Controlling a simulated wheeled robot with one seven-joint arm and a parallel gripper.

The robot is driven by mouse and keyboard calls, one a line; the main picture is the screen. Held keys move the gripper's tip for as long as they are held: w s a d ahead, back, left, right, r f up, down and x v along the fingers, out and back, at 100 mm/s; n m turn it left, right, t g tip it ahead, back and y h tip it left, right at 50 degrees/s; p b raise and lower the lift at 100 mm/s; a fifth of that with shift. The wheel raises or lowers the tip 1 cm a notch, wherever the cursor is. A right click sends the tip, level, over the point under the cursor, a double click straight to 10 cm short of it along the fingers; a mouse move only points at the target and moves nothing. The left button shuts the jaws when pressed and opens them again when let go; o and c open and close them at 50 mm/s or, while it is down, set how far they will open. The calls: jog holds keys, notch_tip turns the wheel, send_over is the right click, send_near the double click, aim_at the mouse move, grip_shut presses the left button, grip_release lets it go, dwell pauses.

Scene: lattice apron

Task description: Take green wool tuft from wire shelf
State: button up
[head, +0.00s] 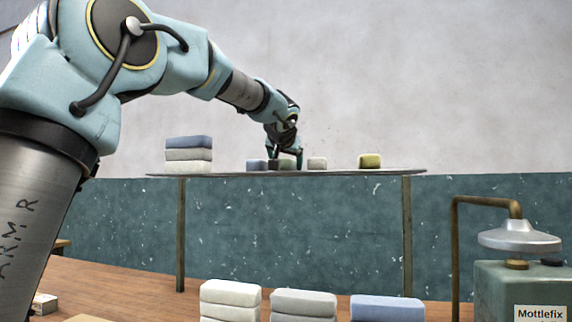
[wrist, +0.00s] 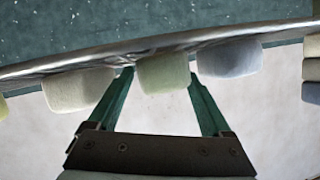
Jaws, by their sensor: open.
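The pale green wool tuft (wrist: 163,72) is a soft rounded block on the wire shelf (wrist: 110,53). In the wrist view it lies between the tips of my gripper (wrist: 160,78), one finger on each side. The fingers are open, and I cannot tell whether either touches the tuft. In the head view my gripper (head: 286,156) reaches down to the shelf top (head: 220,173), and the tuft there looks dark and is partly covered by the fingers.
A blue-grey block (wrist: 230,58) and an off-white block (wrist: 78,90) flank the tuft closely. An olive-yellow block (head: 369,161) sits farther right in the head view. A stack (head: 188,155) stands at the shelf's left. Folded stacks (head: 303,302) and a Mottlefix machine (head: 522,285) are nearer.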

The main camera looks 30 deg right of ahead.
jog(key=c, duration=1.1)
